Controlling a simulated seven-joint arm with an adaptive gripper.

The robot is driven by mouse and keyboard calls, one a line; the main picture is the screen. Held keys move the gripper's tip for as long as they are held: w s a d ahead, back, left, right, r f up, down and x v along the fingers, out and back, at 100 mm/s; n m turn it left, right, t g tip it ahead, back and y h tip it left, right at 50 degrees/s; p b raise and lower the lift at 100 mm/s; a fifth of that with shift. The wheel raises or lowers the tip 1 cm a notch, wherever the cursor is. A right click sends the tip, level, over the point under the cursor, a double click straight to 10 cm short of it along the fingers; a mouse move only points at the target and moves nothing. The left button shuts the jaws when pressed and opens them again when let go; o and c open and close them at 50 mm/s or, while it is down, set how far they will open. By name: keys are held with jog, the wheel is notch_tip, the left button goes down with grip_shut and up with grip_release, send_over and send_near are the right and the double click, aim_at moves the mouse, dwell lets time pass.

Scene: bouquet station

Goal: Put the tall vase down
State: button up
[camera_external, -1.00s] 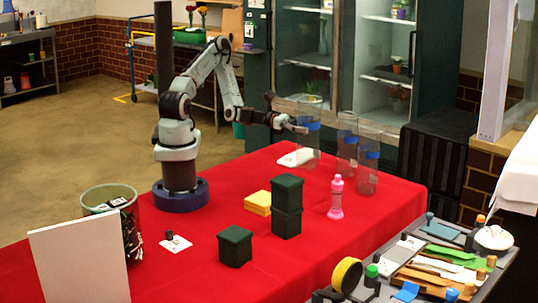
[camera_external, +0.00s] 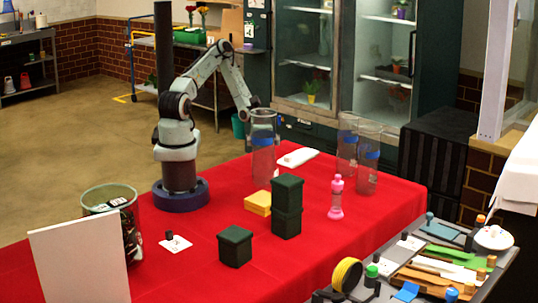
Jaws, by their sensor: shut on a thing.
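The tall vase (camera_external: 263,160) is a clear glass cylinder with a blue band. It stands upright, just behind the yellow sponges. My gripper (camera_external: 254,115) is at its upper part, shut on it; the fingers are mostly hidden by the vase and the arm's end. Whether the vase's base touches the red table (camera_external: 330,250) or hangs just above it I cannot tell.
Two similar clear vases (camera_external: 347,145) (camera_external: 367,165) stand at the table's right back. Yellow sponges (camera_external: 257,203), stacked dark green blocks (camera_external: 287,205) and a pink bottle (camera_external: 336,197) stand in front.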

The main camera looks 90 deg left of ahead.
aim_at(263, 154)
jog(key=shift+f, duration=2.05)
jog(key=o, duration=1.2)
jog(key=shift+f, duration=0.15)
jog(key=shift+o, duration=0.2)
jog(key=shift+a, duration=0.3)
jog(key=a, duration=0.7)
jog(key=shift+d, duration=0.1)
